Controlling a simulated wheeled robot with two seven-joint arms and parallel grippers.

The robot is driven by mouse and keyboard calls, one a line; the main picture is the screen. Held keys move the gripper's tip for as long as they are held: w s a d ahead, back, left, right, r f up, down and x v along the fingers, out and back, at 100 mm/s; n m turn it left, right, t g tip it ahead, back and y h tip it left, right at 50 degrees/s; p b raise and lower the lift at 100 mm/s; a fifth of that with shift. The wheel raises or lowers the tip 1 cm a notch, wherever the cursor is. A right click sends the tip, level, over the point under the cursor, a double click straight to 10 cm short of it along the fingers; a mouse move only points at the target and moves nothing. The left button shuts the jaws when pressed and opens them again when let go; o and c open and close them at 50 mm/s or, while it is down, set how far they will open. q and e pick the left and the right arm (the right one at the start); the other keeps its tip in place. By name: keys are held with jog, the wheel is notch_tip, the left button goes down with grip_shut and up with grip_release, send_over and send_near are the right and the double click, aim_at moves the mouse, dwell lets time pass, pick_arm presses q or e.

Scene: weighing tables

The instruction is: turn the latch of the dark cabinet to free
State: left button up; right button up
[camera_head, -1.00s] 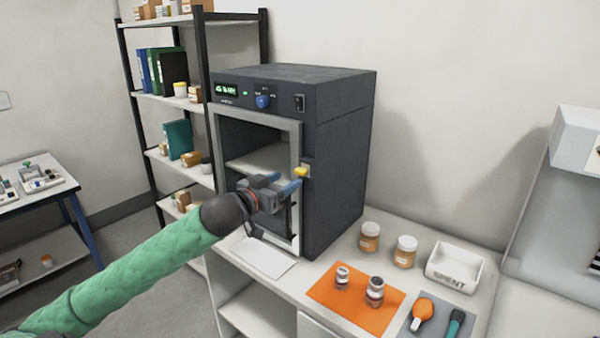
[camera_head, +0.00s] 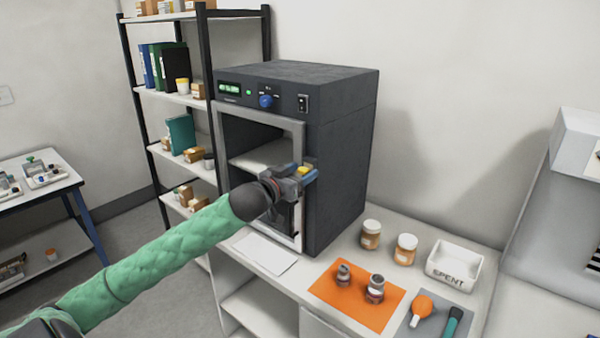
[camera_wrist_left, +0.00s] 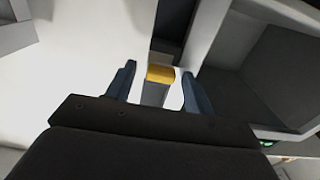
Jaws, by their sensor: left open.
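The dark cabinet (camera_head: 340,165) stands on the white bench, with a pale-framed front and a dark interior with a shelf. Its yellow latch (camera_head: 304,170) is on the right side of the front frame, and it also shows in the left wrist view (camera_wrist_left: 160,74). My left gripper (camera_head: 309,174) is at the latch. In the left wrist view the blue fingers of my left gripper (camera_wrist_left: 158,85) are open, one on each side of the latch, with gaps visible. My right gripper is in neither view.
An orange mat (camera_head: 357,294) with two small jars lies right of the cabinet. Two amber jars (camera_head: 371,235) and a white tray marked SPENT (camera_head: 454,266) stand behind it. A white sheet (camera_head: 265,253) lies before the cabinet. A shelf rack (camera_head: 178,96) stands at left.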

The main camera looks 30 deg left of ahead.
pick_arm(q)
jog(key=c, duration=1)
